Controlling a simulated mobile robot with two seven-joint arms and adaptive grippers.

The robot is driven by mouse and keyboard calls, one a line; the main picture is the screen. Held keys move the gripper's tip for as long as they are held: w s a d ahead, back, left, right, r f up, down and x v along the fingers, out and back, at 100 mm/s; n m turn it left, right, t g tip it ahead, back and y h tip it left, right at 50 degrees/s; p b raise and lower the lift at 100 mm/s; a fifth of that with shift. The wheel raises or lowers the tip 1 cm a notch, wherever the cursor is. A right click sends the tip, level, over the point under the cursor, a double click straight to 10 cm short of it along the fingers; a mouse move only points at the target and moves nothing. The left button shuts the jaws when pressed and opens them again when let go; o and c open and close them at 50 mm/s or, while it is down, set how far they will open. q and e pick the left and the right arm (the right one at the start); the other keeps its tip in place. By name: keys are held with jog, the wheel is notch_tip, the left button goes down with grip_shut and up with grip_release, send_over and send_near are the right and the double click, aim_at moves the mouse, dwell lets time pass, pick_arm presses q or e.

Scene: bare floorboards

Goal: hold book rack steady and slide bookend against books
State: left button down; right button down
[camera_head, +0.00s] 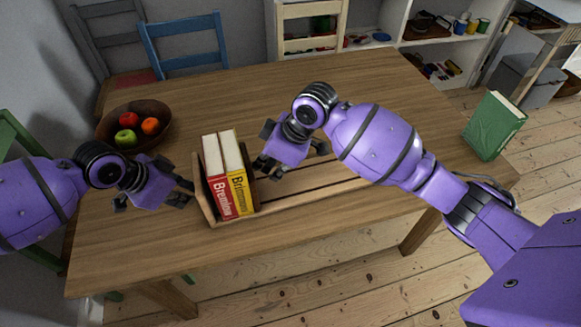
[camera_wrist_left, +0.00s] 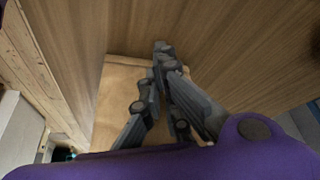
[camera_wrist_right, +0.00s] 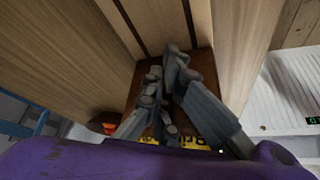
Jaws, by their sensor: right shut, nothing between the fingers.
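The wooden book rack (camera_head: 300,194) lies on the table, with an upright left end panel (camera_head: 203,196). A red book (camera_head: 219,194) and a yellow book (camera_head: 239,190) stand side by side in it. The dark brown bookend (camera_head: 251,188) stands right of the yellow book, partly hidden; any gap is unclear. My left gripper (camera_head: 187,193) looks shut at the outer side of the end panel, which fills its wrist view's middle (camera_wrist_left: 112,80); contact is unclear. My right gripper (camera_head: 259,170) is shut and empty at the bookend's right side, close to its face (camera_wrist_right: 138,92).
A bowl (camera_head: 112,123) of fruit stands at the left of the table, behind my left gripper. A green book (camera_head: 493,127) stands at the right table corner. Chairs (camera_head: 185,45) and a white shelf (camera_head: 400,20) are beyond the table. The back middle of the tabletop is clear.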

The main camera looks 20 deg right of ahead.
aim_at(250, 171)
pick_arm(q)
jog(key=shift+d, duration=0.2)
pick_arm(e)
jog(key=shift+a+r, duration=0.2)
jog(key=shift+a, duration=1.35)
pick_arm(q)
jog(key=shift+s, duration=0.1)
pick_arm(e)
jog(key=shift+a, duration=0.25)
pick_arm(q)
jog(key=shift+d, duration=0.1)
pick_arm(e)
jog(key=shift+a, duration=0.45)
jog(key=shift+d, duration=0.1)
pick_arm(q)
jog(key=shift+a, duration=0.2)
pick_arm(e)
jog(key=shift+d+f, duration=0.15)
jog(key=shift+d, duration=1.9)
pick_arm(q)
jog(key=shift+a, duration=0.1)
pick_arm(e)
notch_tip(250, 171, up, 12)
